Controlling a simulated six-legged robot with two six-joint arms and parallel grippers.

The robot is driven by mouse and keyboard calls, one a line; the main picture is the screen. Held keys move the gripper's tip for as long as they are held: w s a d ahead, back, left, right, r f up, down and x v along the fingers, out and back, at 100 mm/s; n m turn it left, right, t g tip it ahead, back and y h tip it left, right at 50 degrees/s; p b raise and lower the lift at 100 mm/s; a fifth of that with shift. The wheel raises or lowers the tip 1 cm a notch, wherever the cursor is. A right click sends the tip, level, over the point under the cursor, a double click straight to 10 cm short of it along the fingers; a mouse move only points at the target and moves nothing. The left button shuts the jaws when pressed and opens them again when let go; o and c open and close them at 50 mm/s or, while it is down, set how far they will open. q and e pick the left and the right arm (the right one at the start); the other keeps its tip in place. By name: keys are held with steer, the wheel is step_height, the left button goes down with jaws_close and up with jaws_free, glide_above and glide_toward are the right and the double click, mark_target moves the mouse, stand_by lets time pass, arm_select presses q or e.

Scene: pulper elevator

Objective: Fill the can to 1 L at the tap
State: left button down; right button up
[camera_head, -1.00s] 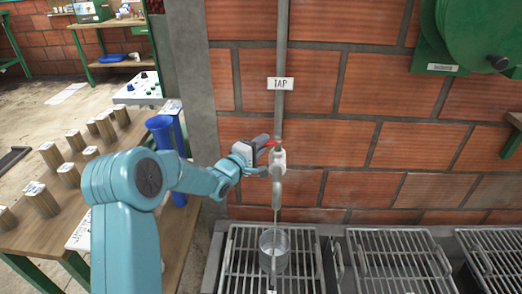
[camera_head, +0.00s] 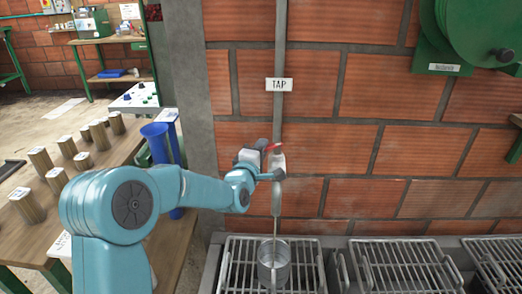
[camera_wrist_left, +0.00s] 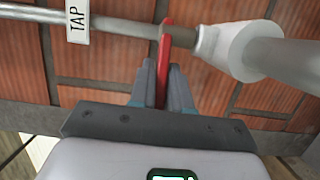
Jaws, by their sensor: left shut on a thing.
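The metal can (camera_head: 273,262) stands upright on a grate under the tap (camera_head: 278,185). A thin stream runs from the tap's spout down into the can; the level inside is too small to tell. My left gripper (camera_head: 268,160) is at the tap, shut on its red lever (camera_head: 273,147). In the left wrist view the red lever (camera_wrist_left: 165,60) sits between the two fingers (camera_wrist_left: 162,85), beside the white tap body (camera_wrist_left: 235,50). The sign TAP (camera_head: 279,84) hangs on the pipe above. My right gripper is not in view.
Metal grates (camera_head: 400,265) line the trough along the brick wall. A green wheel-like unit (camera_head: 475,30) is mounted at upper right.

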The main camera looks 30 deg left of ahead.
arm_select(q)
steer(key=c, duration=1.2)
jaws_free()
steer(key=shift+o, duration=0.2)
steer(key=shift+s, duration=0.1)
steer(key=b+v, duration=0.2)
steer(key=v, duration=1.4)
steer(key=shift+d, duration=0.1)
